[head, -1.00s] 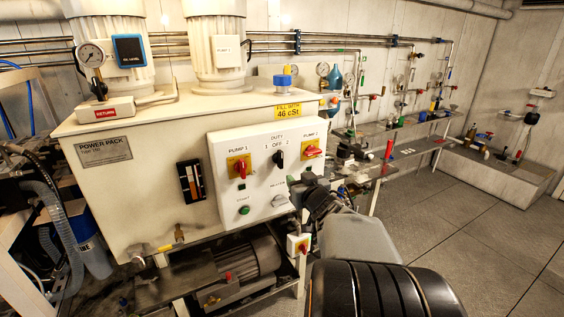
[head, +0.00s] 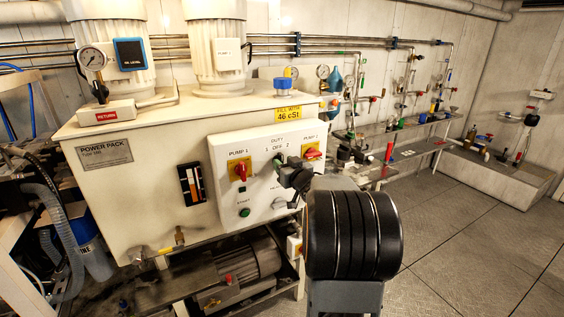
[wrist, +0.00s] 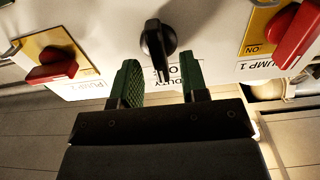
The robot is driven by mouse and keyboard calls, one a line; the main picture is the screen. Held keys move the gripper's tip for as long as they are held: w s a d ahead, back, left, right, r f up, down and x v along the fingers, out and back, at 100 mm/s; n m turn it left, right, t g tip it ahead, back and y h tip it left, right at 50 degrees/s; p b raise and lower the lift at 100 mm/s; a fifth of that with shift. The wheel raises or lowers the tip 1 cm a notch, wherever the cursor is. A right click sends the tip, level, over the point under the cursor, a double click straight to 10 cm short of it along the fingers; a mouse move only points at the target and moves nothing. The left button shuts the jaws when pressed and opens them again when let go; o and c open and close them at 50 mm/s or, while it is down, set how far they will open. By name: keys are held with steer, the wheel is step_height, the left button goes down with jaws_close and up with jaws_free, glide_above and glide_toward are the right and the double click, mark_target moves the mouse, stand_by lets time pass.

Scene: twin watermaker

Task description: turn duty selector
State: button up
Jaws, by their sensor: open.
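The duty selector is a black rotary knob (wrist: 157,45) on the white control box (head: 225,150), below the DUTY 1 OFF 2 label. In the wrist view, which is upside down, its bar points roughly along the picture's vertical, towards the label. In the head view my gripper mostly hides it. My gripper (wrist: 158,66) is open, with green-padded fingers on either side of the knob's lower end in the wrist view. The fingertips look close to the panel. I cannot tell whether either finger touches the knob.
Red rotary switches flank the selector: PUMP 1 (head: 240,171) at left and PUMP 2 (head: 312,153) at right in the head view. A green START button (head: 244,212) sits below. A bench with pipes and valves runs to the right; the floor (head: 450,230) there is clear.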

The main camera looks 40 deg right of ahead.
steer(key=shift+w+d, duration=0.15)
steer(key=shift+w, duration=0.75)
jaws_close()
